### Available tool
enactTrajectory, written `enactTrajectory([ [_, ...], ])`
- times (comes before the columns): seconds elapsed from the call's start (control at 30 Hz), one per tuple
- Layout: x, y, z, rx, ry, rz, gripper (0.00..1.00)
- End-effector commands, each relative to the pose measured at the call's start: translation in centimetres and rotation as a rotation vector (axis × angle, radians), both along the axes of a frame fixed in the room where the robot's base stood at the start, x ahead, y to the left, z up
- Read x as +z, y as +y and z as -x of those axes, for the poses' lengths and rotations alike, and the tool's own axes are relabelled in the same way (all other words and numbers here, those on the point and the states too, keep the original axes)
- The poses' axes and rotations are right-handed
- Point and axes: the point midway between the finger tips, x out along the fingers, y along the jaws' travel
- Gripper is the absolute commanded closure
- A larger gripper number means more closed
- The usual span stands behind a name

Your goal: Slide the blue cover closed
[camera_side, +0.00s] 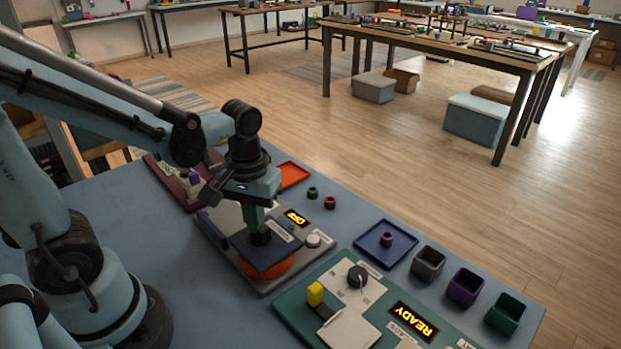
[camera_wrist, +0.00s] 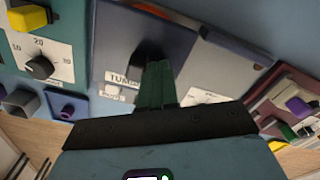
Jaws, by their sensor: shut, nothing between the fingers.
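The blue cover (camera_side: 262,254) is a flat dark blue plate on the grey unit with the lit "OFF" display (camera_side: 297,217). An orange round part (camera_side: 268,270) shows below its front edge, so the cover hides only part of it from this side. In the wrist view a blue-grey plate (camera_wrist: 118,40), which looks like the cover, lies beyond my fingers. My gripper (camera_side: 261,237) points down at the cover with its green fingers shut and empty. The fingers also show in the wrist view (camera_wrist: 156,85). I cannot tell whether the fingertips touch the cover.
A green panel (camera_side: 290,303) with a black dial (camera_side: 358,275), yellow block (camera_side: 315,294) and "READY" display (camera_side: 413,320) is in front. A blue tray (camera_side: 370,250) and grey, purple and green bins (camera_side: 466,286) are to the right. A dark red unit (camera_side: 172,180) stands behind.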

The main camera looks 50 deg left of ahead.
Motion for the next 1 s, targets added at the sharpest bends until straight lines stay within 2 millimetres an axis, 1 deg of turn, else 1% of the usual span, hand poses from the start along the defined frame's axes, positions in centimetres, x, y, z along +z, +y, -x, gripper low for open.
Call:
enactTrajectory([
  [0.3, 0.0, 1.0, 0.0, 0.002, 0.000, 0.000, 1.00],
  [0.47, 0.2, 1.2, 0.0, 0.000, 0.000, 0.000, 1.00],
  [0.57, 0.9, 1.2, 0.0, 0.000, 0.000, 0.000, 1.00],
  [1.0, 5.8, 1.1, 0.0, 0.000, 0.000, 0.000, 1.00],
])
